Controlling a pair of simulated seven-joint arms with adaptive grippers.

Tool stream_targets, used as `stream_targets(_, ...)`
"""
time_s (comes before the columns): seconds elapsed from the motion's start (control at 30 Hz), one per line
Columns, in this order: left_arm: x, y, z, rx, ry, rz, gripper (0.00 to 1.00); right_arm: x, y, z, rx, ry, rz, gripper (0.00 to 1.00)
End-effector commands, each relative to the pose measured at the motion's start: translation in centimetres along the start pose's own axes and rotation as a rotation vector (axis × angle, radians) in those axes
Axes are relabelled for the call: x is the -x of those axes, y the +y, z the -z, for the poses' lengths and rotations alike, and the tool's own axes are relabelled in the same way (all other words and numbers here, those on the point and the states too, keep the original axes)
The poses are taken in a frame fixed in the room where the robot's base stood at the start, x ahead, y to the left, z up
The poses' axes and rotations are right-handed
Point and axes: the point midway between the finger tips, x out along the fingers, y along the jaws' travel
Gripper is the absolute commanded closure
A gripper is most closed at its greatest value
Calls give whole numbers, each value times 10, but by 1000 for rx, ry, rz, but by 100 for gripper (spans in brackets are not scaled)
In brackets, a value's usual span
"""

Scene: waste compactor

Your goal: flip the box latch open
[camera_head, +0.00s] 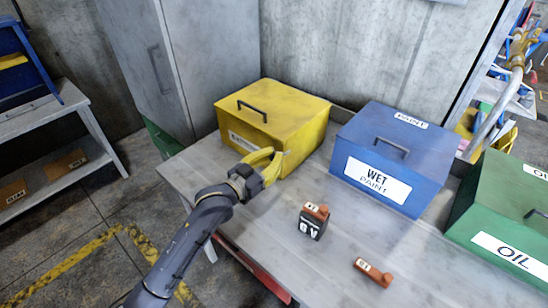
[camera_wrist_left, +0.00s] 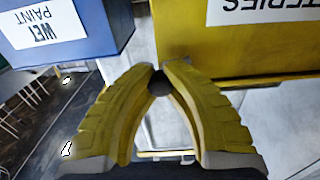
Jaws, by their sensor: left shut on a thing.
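The yellow box (camera_head: 273,117) stands on the grey table with its lid down and a dark handle on top. In the left wrist view its yellow front (camera_wrist_left: 235,55) and part of its white label show upside down. My left gripper (camera_head: 272,160) is at the lower front of this box, its yellow fingers in front of the label. In the left wrist view my left gripper (camera_wrist_left: 160,72) has its fingertips closed together on a small grey latch (camera_wrist_left: 176,60) at the box's edge. The latch is mostly hidden by the fingers. My right gripper is out of view.
A blue box (camera_head: 392,150) labelled wet paint and a green box (camera_head: 505,205) labelled oil stand to the right. A black block with an orange top (camera_head: 313,222) and an orange piece (camera_head: 373,272) lie on the table (camera_head: 300,265). A grey cabinet (camera_head: 190,60) stands behind.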

Motion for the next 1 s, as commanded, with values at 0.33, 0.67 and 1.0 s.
stream_targets(0.33,0,3,-6,-178,1,-3,100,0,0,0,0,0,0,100)
stream_targets(0.67,0,5,-12,-353,4,-2,100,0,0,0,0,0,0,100)
stream_targets(1.0,0,5,-12,-351,4,-2,79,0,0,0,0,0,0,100)
